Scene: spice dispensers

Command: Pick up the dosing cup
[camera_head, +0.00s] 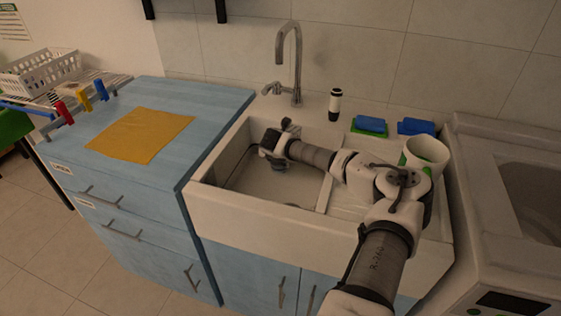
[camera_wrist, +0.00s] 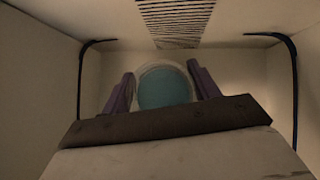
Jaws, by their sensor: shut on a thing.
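The dosing cup shows in the wrist view as a round, pale-rimmed thing with a teal inside (camera_wrist: 165,88). It sits between the two dark fingers of my gripper (camera_wrist: 162,76), one on each side, and the gripper is shut on it. In the head view my gripper is down inside the left basin of the white sink (camera_head: 240,205).
A tall faucet (camera_head: 284,52) stands behind the basin. A white-and-black bottle (camera_head: 335,105), blue sponges (camera_head: 371,125) and a white mug-like container (camera_head: 427,151) stand around the sink. Basin walls surround my gripper. A yellow cloth (camera_head: 140,134) lies on the blue counter (camera_head: 215,98) at left.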

